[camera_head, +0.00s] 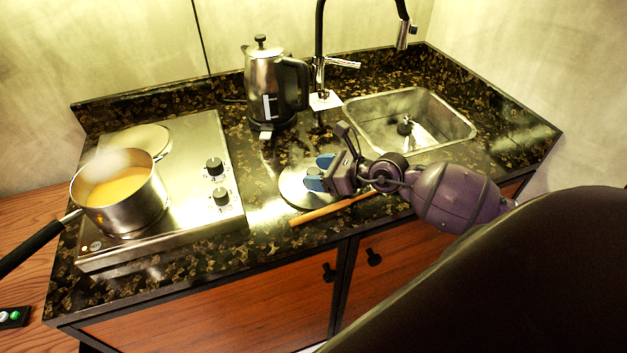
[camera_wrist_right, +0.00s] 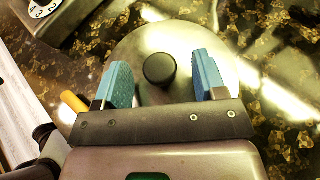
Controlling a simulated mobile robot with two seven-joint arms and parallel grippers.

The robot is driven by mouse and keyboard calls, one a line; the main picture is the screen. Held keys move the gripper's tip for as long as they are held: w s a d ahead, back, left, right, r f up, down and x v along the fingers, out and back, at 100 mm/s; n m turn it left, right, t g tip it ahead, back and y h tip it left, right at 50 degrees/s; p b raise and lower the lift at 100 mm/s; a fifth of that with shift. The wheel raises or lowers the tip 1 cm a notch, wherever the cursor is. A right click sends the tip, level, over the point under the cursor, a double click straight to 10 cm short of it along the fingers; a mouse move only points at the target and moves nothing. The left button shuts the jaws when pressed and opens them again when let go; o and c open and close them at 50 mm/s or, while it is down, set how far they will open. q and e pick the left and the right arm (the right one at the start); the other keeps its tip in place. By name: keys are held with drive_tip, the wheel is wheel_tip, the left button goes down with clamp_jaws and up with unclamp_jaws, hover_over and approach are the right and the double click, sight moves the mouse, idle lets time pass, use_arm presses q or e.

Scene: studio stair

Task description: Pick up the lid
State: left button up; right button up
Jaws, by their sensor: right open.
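The lid (camera_head: 290,190) is a round metal disc lying flat on the dark speckled counter, between the stove and the sink. The right wrist view shows the lid (camera_wrist_right: 185,38) with its round black knob (camera_wrist_right: 159,68) near the middle. My right gripper (camera_head: 317,170) is over the lid and hides part of it in the head view. In the right wrist view, its blue fingers (camera_wrist_right: 162,80) are apart, one on each side of the knob, with gaps visible. I cannot tell the exact height of the fingertips. My left gripper is not in view.
A steaming pot (camera_head: 120,195) with yellow-orange contents sits on the stove (camera_head: 190,190). A kettle (camera_head: 272,85) stands behind the lid. The sink (camera_head: 440,110) is to the right, with a faucet (camera_head: 319,60). A wooden stick (camera_head: 325,209) lies in front of the lid.

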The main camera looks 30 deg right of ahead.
drive_tip(key=shift+w+a+f, duration=0.15)
drive_tip(key=shift+w+a, duration=0.05)
drive_tip(key=shift+w, duration=0.05)
drive_tip(key=c, duration=1)
drive_tip(key=shift+c, duration=0.6)
